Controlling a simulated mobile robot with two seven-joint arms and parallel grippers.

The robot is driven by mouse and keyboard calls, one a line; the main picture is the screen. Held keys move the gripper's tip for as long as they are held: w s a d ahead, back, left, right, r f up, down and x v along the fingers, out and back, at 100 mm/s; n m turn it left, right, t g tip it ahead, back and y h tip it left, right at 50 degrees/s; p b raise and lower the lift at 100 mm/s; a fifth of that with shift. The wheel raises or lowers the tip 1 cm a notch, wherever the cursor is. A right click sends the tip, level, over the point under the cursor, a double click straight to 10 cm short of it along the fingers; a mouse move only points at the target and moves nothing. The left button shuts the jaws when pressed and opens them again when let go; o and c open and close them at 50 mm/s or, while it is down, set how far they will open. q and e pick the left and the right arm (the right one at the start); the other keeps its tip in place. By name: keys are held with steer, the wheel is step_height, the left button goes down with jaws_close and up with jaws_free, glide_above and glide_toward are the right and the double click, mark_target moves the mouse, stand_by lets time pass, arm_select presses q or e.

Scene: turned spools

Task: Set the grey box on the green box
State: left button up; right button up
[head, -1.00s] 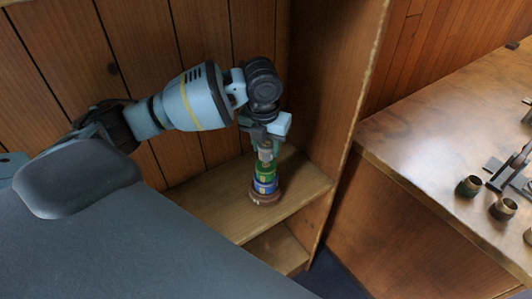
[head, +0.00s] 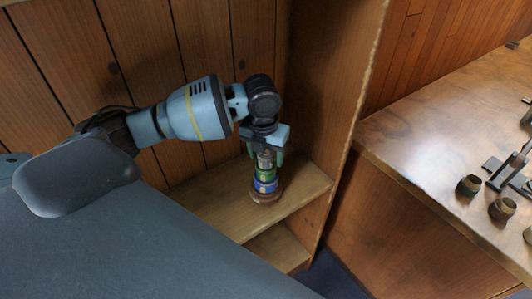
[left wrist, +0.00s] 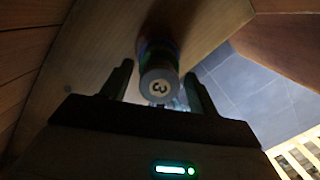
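The grey box (head: 265,158) is a small round piece on top of the green box (head: 264,173), in a stack on the wooden shelf. In the left wrist view, the grey box (left wrist: 159,86) shows its round end marked with a 3. My left gripper (head: 266,156) is around the grey box from above. In the left wrist view, its fingers (left wrist: 159,88) stand apart, with a gap on each side of the grey box. The stack below is mostly hidden in that view. My right gripper is not in view.
Below the green box are a blue ring (head: 265,186) and a brown round base (head: 266,197). The shelf board (head: 225,208) is bare around them, with a side wall (head: 325,110) close on the right. A table (head: 430,140) at right holds several small cups (head: 468,186).

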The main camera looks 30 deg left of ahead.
mark_target(264, 157)
arm_select(q)
step_height(264, 157, up, 12)
steer(key=s, duration=0.1)
steer(key=shift+s+d+r+p, duration=0.15)
steer(key=shift+s+p, duration=0.05)
steer(key=shift+p, duration=0.1)
stand_by(0.3)
stand_by(0.4)
